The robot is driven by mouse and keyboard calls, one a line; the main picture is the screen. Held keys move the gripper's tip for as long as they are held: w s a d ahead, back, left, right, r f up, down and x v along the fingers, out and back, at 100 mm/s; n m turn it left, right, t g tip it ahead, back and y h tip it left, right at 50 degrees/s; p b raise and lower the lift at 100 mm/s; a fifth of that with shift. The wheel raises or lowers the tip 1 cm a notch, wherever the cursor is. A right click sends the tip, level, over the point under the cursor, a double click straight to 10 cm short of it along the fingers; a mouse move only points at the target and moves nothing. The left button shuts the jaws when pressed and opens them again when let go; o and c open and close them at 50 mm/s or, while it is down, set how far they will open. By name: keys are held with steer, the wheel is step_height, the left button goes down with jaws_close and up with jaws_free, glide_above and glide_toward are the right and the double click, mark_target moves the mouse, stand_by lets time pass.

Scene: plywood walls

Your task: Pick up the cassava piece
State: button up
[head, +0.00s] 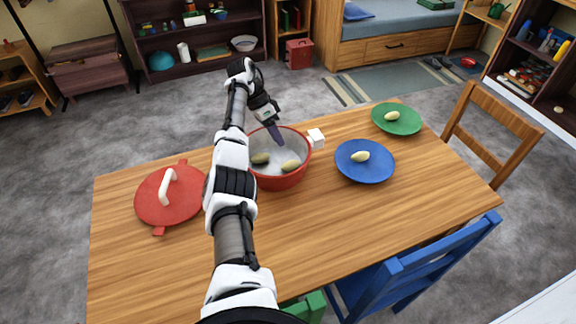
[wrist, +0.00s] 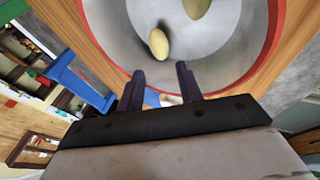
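A red pot (head: 279,183) with a pale inside stands on the table. Two yellowish cassava pieces lie in it, one at the left (head: 260,158) and one at the right (head: 290,166). One more piece (head: 360,156) lies on a blue plate (head: 366,175), and another (head: 392,116) on a green plate (head: 400,128). My gripper (head: 278,138) points down over the pot's opening. In the wrist view the fingers (wrist: 160,72) are apart with nothing held. There, one piece (wrist: 159,44) lies just beyond the fingertips and another (wrist: 197,8) is cut by the top edge.
A red lid (head: 150,207) with a white handle lies on the table left of the pot. A small white block (head: 316,138) is by the pot's right rim. Chairs in blue (head: 410,266) and brown wood (head: 497,132) stand at the table. The table's front middle is bare.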

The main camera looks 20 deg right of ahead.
mark_target(289, 162)
steer(key=x, duration=0.5)
steer(key=shift+p+x, duration=0.6)
steer(key=shift+x, duration=1.6)
steer(key=shift+s+f, duration=0.1)
steer(key=shift+s, duration=0.1)
jaws_close()
steer(key=shift+r, duration=0.5)
step_height(289, 162, up, 19)
steer(key=p, duration=0.1)
steer(key=shift+w+r+p, duration=0.2)
steer(key=shift+p, duration=0.1)
